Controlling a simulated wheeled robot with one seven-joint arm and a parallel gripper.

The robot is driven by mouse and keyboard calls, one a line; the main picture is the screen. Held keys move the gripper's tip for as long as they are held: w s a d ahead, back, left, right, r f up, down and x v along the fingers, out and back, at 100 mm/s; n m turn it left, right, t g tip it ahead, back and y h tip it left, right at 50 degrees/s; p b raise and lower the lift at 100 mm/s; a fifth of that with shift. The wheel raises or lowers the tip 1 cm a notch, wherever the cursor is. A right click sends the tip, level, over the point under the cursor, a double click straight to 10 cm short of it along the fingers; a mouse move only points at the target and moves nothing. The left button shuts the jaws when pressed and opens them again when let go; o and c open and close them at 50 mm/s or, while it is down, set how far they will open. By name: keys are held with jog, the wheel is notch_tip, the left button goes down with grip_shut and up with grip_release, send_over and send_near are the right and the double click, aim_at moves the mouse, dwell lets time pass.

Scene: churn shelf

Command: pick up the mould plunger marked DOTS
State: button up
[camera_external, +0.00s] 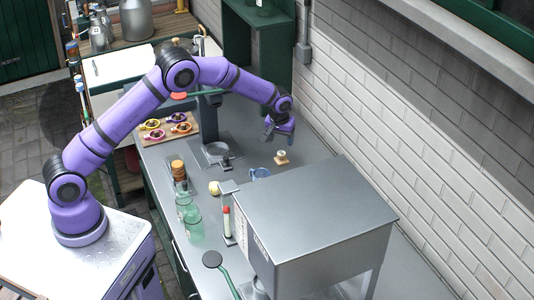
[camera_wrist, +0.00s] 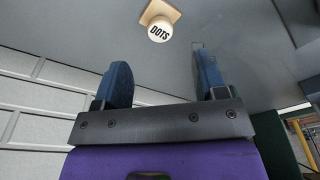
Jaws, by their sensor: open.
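The mould plunger marked DOTS (camera_wrist: 159,30) shows at the top of the wrist view, with a pale round top bearing the black word and a tan square base. In the external view the small plunger (camera_external: 281,156) stands on the steel counter, near the wall. My gripper (camera_external: 279,139) hangs above the counter, up and slightly left of the plunger in the picture. In the wrist view its two blue fingers (camera_wrist: 160,85) are wide apart and nothing is between them. The plunger lies beyond the fingertips and is not touched.
A blue mug (camera_external: 261,174) stands just left of and nearer than the plunger. A large steel box (camera_external: 315,210) fills the counter in front. Green-tinted glassware (camera_external: 190,215) stands at the left edge. The white brick wall (camera_external: 355,110) runs close behind the plunger.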

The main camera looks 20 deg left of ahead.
aim_at(281, 153)
jog(key=f, duration=0.3)
jog(key=w+f, duration=0.1)
jog(key=f, duration=0.4)
jog(key=shift+w+f, duration=0.15)
jog(key=shift+f, duration=0.15)
jog(key=shift+c, duration=0.4)
jog(key=c, duration=0.9)
